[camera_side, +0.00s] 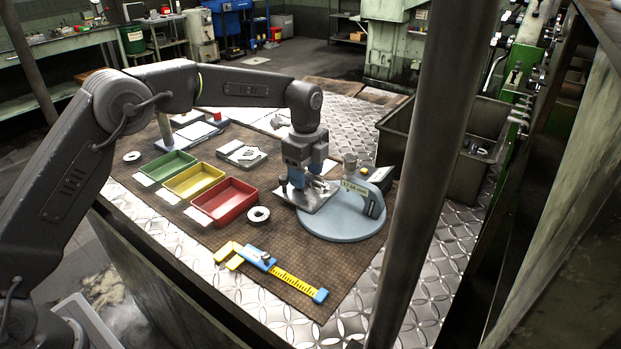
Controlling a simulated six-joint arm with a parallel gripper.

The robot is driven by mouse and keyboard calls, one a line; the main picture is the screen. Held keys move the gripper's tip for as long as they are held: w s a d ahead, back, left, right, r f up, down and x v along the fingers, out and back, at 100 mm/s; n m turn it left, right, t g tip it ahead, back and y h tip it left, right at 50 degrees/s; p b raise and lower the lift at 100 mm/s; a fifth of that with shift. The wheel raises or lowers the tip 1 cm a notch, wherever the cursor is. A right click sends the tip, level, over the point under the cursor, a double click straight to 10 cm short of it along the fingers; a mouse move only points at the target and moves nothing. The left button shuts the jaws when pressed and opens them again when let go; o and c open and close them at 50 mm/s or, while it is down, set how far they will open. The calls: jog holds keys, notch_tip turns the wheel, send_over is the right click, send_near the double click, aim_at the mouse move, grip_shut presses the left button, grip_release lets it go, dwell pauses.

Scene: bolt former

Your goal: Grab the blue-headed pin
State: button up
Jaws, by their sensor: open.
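My gripper (303,185) points down over a small grey metal plate (318,203) near the middle of the mat. Its fingers are open, low and close to the plate. Small grey parts show around the fingertips, but they are too small to make out. I cannot pick out a blue-headed pin. It may be hidden behind the gripper or too small to tell. I cannot see whether anything is between the fingers.
A round pale-blue gauge stand (338,226) is right of the plate. Green (168,168), yellow (194,181) and red (225,201) trays stand left. A yellow-blue caliper (272,268) lies in front. A tape roll (258,214) lies beside the red tray. A dark post (430,170) crosses the right foreground.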

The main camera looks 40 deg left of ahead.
jog(key=shift+c, duration=0.4)
grip_shut()
jog(key=shift+r, duration=0.15)
